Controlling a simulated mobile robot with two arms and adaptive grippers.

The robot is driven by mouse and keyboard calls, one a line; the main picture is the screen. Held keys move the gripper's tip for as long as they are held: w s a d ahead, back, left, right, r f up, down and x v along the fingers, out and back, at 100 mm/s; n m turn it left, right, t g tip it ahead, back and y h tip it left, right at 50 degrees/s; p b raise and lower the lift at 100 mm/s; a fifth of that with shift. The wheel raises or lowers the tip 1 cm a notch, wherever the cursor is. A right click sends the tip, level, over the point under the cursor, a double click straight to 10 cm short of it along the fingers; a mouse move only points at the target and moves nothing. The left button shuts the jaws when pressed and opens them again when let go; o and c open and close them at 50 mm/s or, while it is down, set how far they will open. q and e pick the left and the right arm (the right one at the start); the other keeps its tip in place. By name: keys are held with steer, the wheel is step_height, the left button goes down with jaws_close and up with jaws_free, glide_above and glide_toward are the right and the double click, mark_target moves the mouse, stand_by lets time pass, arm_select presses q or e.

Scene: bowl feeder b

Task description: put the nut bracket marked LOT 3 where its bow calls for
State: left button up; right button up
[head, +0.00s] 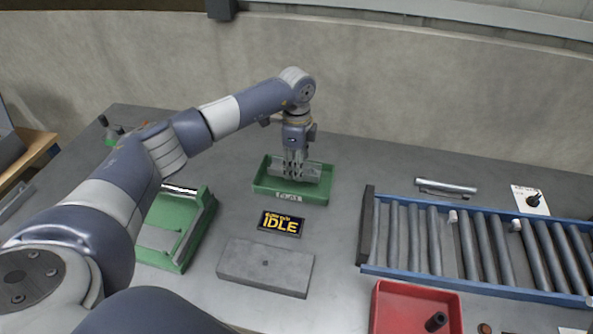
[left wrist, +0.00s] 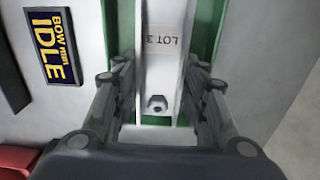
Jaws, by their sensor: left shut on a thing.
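The nut bracket marked LOT 3 (left wrist: 172,62) is a pale grey strip with a dark nut (left wrist: 157,103) near one end. It lies between the fingers of my left gripper (left wrist: 161,75), which is shut on it. In the head view the left gripper (head: 295,170) points straight down into a green tray (head: 262,189), with the grey bracket (head: 314,172) at its fingertips. I cannot tell if the bracket touches the tray floor. A dark sign (head: 281,223) in front of the tray reads IDLE; its smaller line begins with BOW. My right gripper is out of view.
A grey block (head: 265,266) lies in front of the sign. Another green tray (head: 203,222) is at left under my arm. A blue-railed roller conveyor (head: 440,272) and a red bin (head: 376,308) are at right.

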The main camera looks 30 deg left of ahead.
arm_select(q)
step_height(320, 180, down, 3)
steer(key=shift+s+r+p, duration=0.1)
steer(key=shift+r+p, duration=0.1)
steer(key=shift+p, duration=0.45)
steer(key=shift+f, duration=0.5)
steer(key=shift+f, duration=0.15)
steer(key=o, duration=1.2)
